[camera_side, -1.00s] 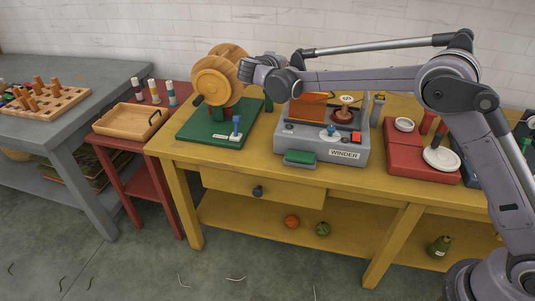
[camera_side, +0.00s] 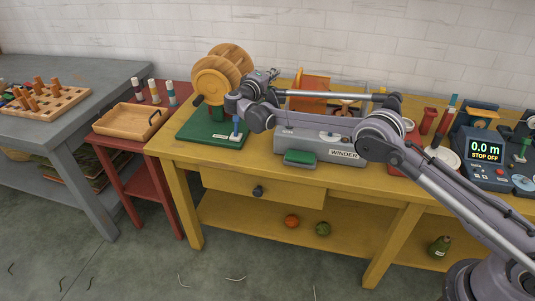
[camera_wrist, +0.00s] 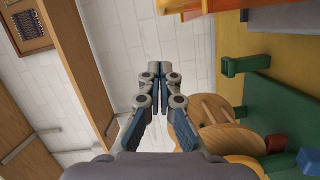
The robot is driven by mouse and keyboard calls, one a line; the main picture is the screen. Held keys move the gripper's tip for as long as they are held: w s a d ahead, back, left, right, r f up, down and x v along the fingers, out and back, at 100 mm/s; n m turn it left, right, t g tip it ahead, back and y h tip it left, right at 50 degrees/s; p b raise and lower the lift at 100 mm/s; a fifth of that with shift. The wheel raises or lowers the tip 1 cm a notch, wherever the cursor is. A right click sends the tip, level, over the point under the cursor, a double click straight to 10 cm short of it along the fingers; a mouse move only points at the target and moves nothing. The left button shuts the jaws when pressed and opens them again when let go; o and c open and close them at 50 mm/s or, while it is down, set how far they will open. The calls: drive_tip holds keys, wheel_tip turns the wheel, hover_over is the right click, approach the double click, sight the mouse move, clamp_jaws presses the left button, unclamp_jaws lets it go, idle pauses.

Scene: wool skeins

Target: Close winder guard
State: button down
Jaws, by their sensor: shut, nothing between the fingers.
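The winder (camera_side: 290,143) is a grey box with a "WINDER" label on the yellow table. Its orange see-through guard (camera_side: 312,88) stands raised, tilted up at the back left of the box. My arm crosses in front of the winder and hides part of its top. My gripper (camera_side: 273,73) is left of the guard and apart from it, beside the wooden reel. In the wrist view my gripper (camera_wrist: 160,72) has its fingers together and empty, with the white wall behind. An orange piece at the top edge there looks like part of the guard.
The wooden reel (camera_side: 212,80) on its green base (camera_side: 195,129) stands close to the left of my gripper; the reel also shows in the wrist view (camera_wrist: 215,116). A meter (camera_side: 485,151) reading "0.0 m STOP OFF" is at the right.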

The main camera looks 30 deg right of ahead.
drive_tip(key=d, duration=0.6)
drive_tip(key=shift+s+f, duration=0.35)
drive_tip(key=shift+f, duration=0.1)
drive_tip(key=shift+d, duration=0.1)
drive_tip(key=s+d, duration=0.9)
drive_tip(key=shift+s+d, duration=0.2)
drive_tip(key=shift+s, duration=0.05)
